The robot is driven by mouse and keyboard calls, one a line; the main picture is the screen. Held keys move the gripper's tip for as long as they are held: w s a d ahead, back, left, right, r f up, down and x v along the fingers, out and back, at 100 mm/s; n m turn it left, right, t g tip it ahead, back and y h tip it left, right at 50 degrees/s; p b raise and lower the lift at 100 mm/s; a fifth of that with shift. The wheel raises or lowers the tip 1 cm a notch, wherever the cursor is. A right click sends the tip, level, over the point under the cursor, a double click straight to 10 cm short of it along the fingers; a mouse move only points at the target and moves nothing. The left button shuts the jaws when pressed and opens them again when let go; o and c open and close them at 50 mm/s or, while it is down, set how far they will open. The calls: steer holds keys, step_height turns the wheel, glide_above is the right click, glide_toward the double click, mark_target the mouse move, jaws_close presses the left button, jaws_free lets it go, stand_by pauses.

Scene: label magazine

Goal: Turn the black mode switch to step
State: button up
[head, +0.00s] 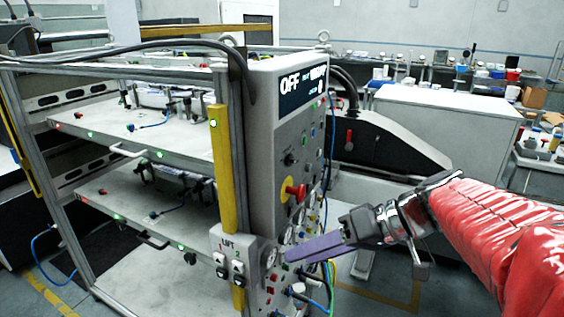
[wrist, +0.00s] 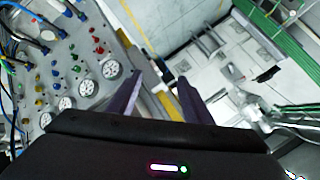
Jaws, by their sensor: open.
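The grey control panel (head: 262,130) stands at the middle of the head view, with a display reading OFF at its top. A small black switch (head: 289,159) sits on its face, above the red mushroom button (head: 297,191). Its markings and setting are too small to read. My gripper (head: 300,254) has purple fingers and is in front of the lower panel, below and to the right of the switch. In the wrist view the fingers (wrist: 158,82) are apart with nothing between them. The panel's gauges show at the left there, and I cannot make out the black switch.
A yellow post (head: 222,165) and a LIFT box (head: 234,262) stand left of the panel. Gauges (wrist: 111,69), coloured knobs and hoses crowd the lower panel near my gripper. A grey cabinet (head: 445,125) is behind at the right.

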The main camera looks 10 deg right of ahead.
mark_target(296, 162)
steer(key=w+d+r+n+t+y, duration=0.1)
steer(key=w+d+r+t+y, duration=0.1)
steer(key=w+d+r+t, duration=0.1)
steer(key=w+d+r+n+t+y, duration=0.2)
steer(key=w+d+r, duration=0.3)
steer(key=d, duration=0.5)
step_height(296, 162, up, 2)
steer(key=shift+d+r+t+y, duration=0.1)
steer(key=shift+d+t+y, duration=0.25)
steer(key=shift+t, duration=0.35)
steer(key=shift+w+a, duration=0.15)
steer(key=x, duration=1.3)
steer(key=shift+w+a, duration=0.15)
steer(key=shift+a, duration=0.1)
steer(key=shift+c, duration=0.4)
